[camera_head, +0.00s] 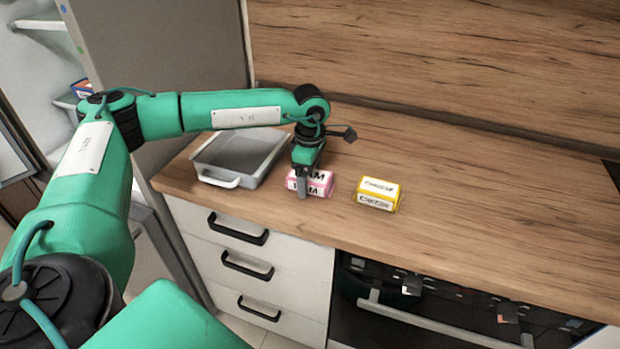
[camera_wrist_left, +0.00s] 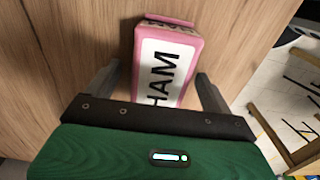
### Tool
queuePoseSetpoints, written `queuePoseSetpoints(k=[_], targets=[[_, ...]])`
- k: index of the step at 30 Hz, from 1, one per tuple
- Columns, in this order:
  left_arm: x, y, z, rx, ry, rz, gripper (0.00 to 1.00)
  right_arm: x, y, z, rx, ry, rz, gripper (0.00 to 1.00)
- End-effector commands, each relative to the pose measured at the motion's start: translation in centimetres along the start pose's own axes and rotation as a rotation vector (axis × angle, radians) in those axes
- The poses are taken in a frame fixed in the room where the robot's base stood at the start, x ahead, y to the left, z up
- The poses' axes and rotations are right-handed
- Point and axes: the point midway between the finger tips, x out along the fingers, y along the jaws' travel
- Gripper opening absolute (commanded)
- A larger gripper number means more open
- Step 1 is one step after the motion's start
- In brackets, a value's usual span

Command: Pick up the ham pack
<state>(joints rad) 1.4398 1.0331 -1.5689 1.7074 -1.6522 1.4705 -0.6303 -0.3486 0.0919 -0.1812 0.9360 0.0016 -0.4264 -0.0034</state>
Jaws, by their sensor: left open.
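The ham pack (camera_head: 319,184) is a pink box with a white label, lying on the wooden counter. In the left wrist view the ham pack (camera_wrist_left: 170,62) lies between the two fingers, its label reading HAM. My left gripper (camera_head: 303,186) is over the pack and points down, hiding part of its left side. In the left wrist view my left gripper (camera_wrist_left: 158,90) is open, with one finger on each side of the pack and a gap showing on the left. My right gripper is not in view.
A yellow cheese pack (camera_head: 378,194) lies to the right of the ham pack. A grey tray (camera_head: 218,180) stands to the left, close to my arm. The wooden counter (camera_head: 480,215) is clear at the right. Drawers and an oven are below.

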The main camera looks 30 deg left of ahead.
Motion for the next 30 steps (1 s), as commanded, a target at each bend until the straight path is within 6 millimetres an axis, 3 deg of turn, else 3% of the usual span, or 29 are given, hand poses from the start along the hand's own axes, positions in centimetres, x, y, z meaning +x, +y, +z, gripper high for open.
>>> queuePoseSetpoints(k=[5, 14, 23, 30], targets=[[0.1, 0.0, 0.0, 0.000, 0.000, 0.000, 0.85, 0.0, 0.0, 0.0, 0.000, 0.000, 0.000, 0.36], [0.0, 0.0, 0.0, 0.000, 0.000, 0.000, 0.31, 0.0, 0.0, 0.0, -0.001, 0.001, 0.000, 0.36], [-0.3, 0.0, 0.0, 0.000, -0.001, 0.001, 0.31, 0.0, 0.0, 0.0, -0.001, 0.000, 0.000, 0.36], [-2.7, 0.1, 0.0, 0.000, -0.001, 0.004, 0.31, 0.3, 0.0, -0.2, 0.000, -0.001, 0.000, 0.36]])
